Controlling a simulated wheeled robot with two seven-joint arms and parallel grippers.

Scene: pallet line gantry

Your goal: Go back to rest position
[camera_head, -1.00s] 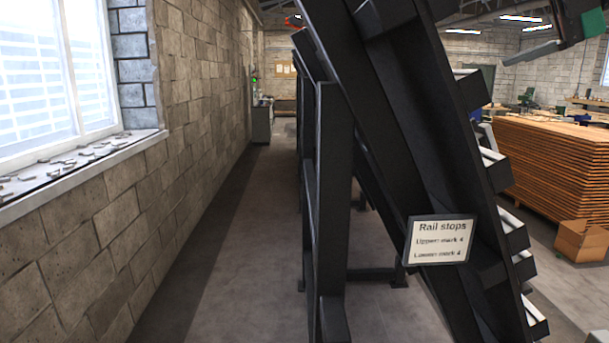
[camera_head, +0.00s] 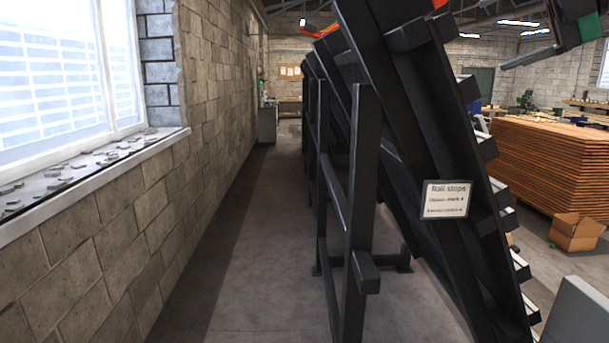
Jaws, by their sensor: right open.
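My right gripper (camera_head: 545,50) shows at the top right corner, partly cut off by the picture edge. It is dark and grey with a green part beside it. It is open, and I see nothing held in it. It hangs in the air, apart from the black sloping rail frame (camera_head: 410,140). My left gripper is not in view.
The black frame carries a white "Rail stops" sign (camera_head: 446,199), its small lines blurred. A block wall (camera_head: 110,220) with a window stands on the left, with clear floor (camera_head: 240,250) between. Stacked brown boards (camera_head: 545,165), a cardboard box (camera_head: 576,232) and a grey block (camera_head: 582,315) are right.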

